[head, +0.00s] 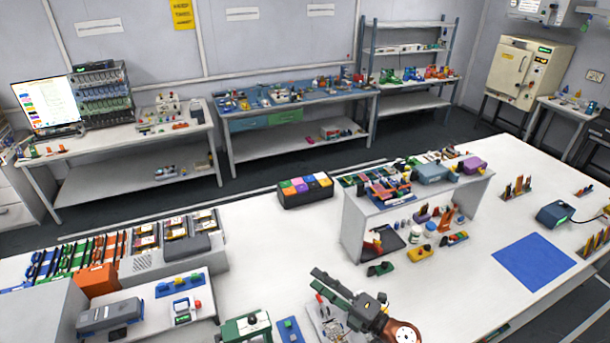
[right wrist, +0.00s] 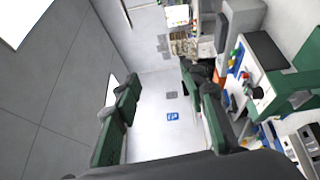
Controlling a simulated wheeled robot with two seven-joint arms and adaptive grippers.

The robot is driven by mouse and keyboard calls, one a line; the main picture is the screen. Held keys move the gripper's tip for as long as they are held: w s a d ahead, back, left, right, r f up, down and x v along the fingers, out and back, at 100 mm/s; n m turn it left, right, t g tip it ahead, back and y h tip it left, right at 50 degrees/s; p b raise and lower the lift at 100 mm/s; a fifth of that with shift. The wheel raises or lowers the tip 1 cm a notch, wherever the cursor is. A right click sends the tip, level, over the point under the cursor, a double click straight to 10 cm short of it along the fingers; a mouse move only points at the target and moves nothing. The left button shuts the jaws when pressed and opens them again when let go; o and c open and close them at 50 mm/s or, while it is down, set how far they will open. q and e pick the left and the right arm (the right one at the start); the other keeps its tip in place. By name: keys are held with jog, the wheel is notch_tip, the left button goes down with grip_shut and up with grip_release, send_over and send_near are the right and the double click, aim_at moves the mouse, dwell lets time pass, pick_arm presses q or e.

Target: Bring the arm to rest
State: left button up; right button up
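My right gripper (head: 322,285) is at the bottom middle of the head view, above the white workbench (head: 250,240). Its arm comes in from the bottom edge, and an orange-brown joint shows there. In the right wrist view the two green-padded fingers of my right gripper (right wrist: 163,85) stand wide apart. Nothing lies between them; the gap shows only pale surface far behind. My left gripper does not show in the head view.
A green device (head: 245,328) stands left of my right gripper. A raised white shelf (head: 375,235) with boards and small parts stands behind it. A blue mat (head: 537,262) lies at the right.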

jog(key=w+d+f+m+t+h, duration=0.15)
jog(key=d+m+t+h, duration=0.45)
jog(key=d+m+h, duration=1.05)
jog(key=s+d+f+m+g, duration=0.7)
jog(key=s+d+f+m, duration=0.2)
jog(key=s+d+f, duration=0.55)
jog(key=s+f+m+g+y, duration=0.1)
jog(key=s+f+m+g, duration=0.1)
jog(key=s+f+g, duration=0.45)
jog(key=s+f+m+g, duration=0.1)
jog(key=s+f, duration=0.3)
jog(key=s, duration=0.6)
notch_tip(320, 180, down, 37)
jog(key=s+a+b, duration=0.1)
jog(key=s+b, duration=0.1)
jog(key=b, duration=0.5)
jog(key=s+f+n+g+b, duration=0.1)
jog(key=s+f+b, duration=0.5)
jog(key=s+f, duration=1.3)
notch_tip(320, 180, down, 4)
jog(key=shift+s+a+f+g+y, duration=0.2)
jog(key=shift+s+f+g+y, duration=0.1)
jog(key=shift+g+y, duration=0.25)
